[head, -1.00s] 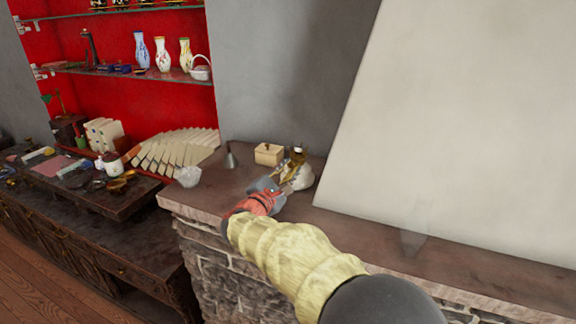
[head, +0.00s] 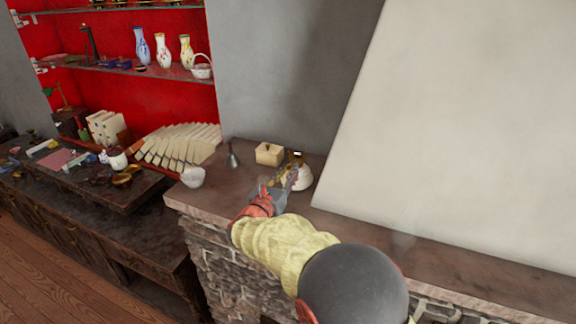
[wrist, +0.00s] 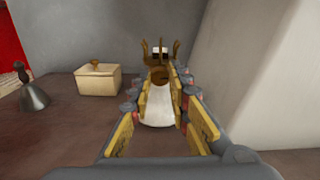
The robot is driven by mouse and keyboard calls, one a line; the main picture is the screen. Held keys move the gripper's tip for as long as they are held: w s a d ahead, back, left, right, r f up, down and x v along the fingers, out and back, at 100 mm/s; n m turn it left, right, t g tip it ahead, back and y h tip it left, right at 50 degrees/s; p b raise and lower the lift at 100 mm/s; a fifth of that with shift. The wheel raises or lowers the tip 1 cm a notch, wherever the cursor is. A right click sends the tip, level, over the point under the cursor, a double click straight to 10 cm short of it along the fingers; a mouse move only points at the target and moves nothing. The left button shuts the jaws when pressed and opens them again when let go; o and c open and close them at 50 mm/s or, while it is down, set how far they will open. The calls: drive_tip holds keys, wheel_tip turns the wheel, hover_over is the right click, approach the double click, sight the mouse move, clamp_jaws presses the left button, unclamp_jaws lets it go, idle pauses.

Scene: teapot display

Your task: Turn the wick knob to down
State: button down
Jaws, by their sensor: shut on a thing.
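The oil lamp has a white rounded base (head: 303,178) and a brass top. It stands on the stone ledge (head: 420,243). In the wrist view its white base (wrist: 157,112) shows between my fingers, with brass prongs rising above. My gripper (head: 283,176) reaches the lamp from the front left. In the wrist view my gripper (wrist: 161,76) has its fingertips at the brass part, shut on what appears to be the wick knob (wrist: 160,76). The fingers partly hide the knob, so its turn angle cannot be told.
A cream lidded box (head: 268,153) and a grey bell (head: 233,155) stand left of the lamp. A white bowl (head: 193,177) sits near the ledge's left end. A large pale slanted surface (head: 460,130) rises close on the right. The ledge's front right is clear.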

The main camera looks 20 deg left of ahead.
drive_tip(key=n+p, duration=0.3)
drive_tip(key=shift+d+n, duration=0.1)
drive_tip(key=shift+n, duration=0.3)
drive_tip(key=n+p, duration=0.4)
drive_tip(key=p, duration=0.1)
drive_tip(key=shift+n, duration=0.3)
drive_tip(key=n+p, duration=0.4)
drive_tip(key=n, duration=0.1)
drive_tip(key=shift+d+p, duration=0.1)
drive_tip(key=shift+p, duration=0.25)
drive_tip(key=shift+n+p, duration=1.2)
drive_tip(key=shift+n, duration=0.6)
drive_tip(key=shift+f+n, duration=0.1)
drive_tip(key=shift+n, duration=0.2)
drive_tip(key=c, duration=1.7)
unclamp_jaws()
drive_tip(key=shift+o, duration=0.2)
drive_tip(key=s, duration=0.8)
drive_tip(key=s+a, duration=0.1)
drive_tip(key=s, duration=0.3)
